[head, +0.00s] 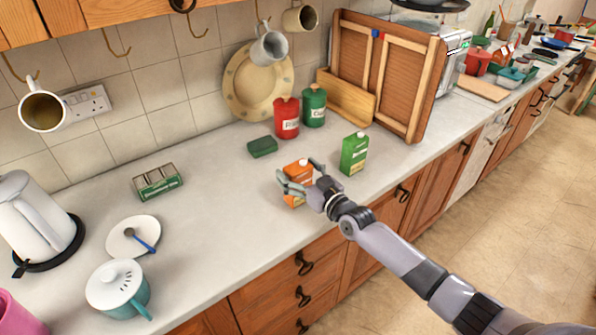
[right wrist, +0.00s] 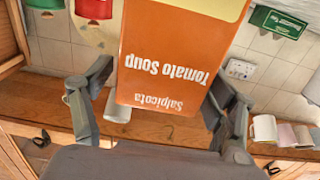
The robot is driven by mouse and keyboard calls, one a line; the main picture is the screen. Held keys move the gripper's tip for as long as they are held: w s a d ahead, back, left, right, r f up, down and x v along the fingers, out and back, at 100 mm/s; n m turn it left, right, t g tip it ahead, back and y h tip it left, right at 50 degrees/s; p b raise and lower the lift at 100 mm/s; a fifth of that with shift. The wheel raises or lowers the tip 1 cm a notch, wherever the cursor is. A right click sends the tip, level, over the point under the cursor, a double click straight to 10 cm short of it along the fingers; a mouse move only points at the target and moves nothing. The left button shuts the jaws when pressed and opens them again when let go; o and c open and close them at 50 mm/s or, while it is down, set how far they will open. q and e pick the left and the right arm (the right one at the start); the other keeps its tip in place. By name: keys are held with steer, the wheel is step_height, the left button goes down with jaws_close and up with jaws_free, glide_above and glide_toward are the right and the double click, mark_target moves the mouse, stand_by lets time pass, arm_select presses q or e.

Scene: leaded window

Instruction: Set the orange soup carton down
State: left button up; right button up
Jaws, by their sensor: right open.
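The orange soup carton (head: 297,166) is upright at the counter's front part in the head view, and appears to rest on the counter. My right gripper (head: 299,178) is around it, with a finger on each side. In the right wrist view the carton (right wrist: 165,60) fills the middle, its "Tomato Soup" lettering upside down. There the fingers of the right gripper (right wrist: 158,85) stand apart, with gaps visible beside the carton. The carton's lower part is partly hidden by the gripper in the head view. My left gripper is not in view.
A green carton (head: 354,153) stands just right of the orange one. The grey counter (head: 220,205) is clear to the left, up to a saucer (head: 133,236).

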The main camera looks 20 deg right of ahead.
steer(key=shift+r, duration=0.2)
steer(key=b+v, duration=0.1)
steer(key=v, duration=1.1)
steer(key=shift+b, duration=0.3)
